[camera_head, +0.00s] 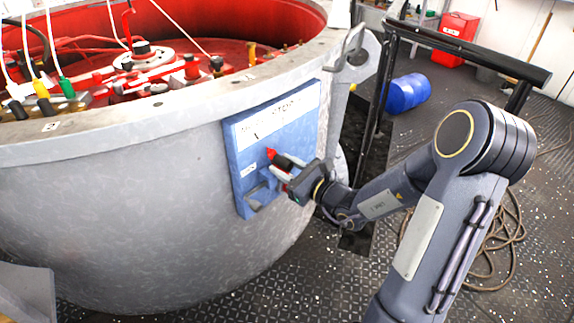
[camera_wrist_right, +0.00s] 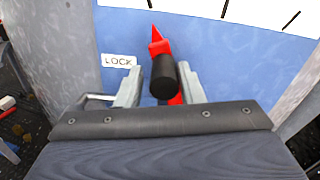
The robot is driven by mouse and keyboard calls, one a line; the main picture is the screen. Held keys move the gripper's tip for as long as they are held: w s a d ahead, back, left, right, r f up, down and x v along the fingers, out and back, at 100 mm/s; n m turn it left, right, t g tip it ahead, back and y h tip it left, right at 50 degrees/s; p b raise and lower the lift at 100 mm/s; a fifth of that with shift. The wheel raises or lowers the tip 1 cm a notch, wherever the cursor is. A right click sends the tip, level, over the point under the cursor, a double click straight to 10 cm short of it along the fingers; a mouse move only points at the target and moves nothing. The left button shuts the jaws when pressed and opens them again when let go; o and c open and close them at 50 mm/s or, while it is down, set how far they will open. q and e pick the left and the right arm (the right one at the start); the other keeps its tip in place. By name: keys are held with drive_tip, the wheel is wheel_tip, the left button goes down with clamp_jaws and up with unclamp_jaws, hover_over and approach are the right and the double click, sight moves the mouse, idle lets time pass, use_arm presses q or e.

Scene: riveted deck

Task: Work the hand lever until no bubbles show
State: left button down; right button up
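A blue panel (camera_head: 240,160) is fixed to the outside of a large grey round tank (camera_head: 130,200). On it is a red pointed lever (camera_wrist_right: 157,40) with a black cylindrical grip (camera_wrist_right: 163,77); the red tip also shows in the head view (camera_head: 271,153). A "LOCK" label (camera_wrist_right: 118,61) is left of the lever. My right gripper (camera_head: 284,168) is at the lever. In the wrist view its fingers (camera_wrist_right: 160,88) stand apart on either side of the black grip, with a gap visible on the left. I cannot make out any bubbles. My left gripper is out of view.
The tank's open top (camera_head: 270,25) is red inside, with cables and fittings. A dark railing (camera_head: 470,50) stands right of the tank. A blue barrel (camera_head: 407,92), a red box (camera_head: 458,27) and coiled rope (camera_head: 500,250) are on the deck.

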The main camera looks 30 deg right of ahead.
drive_tip(key=shift+o, duration=0.9)
drive_tip(key=shift+d, duration=0.1)
drive_tip(key=shift+r, duration=0.1)
drive_tip(key=shift+s+d, duration=0.1)
drive_tip(key=shift+s, duration=0.1)
drive_tip(key=p+v, duration=0.1)
drive_tip(key=v, duration=0.6)
drive_tip(key=shift+s+p, duration=0.15)
drive_tip(key=shift+p, duration=0.2)
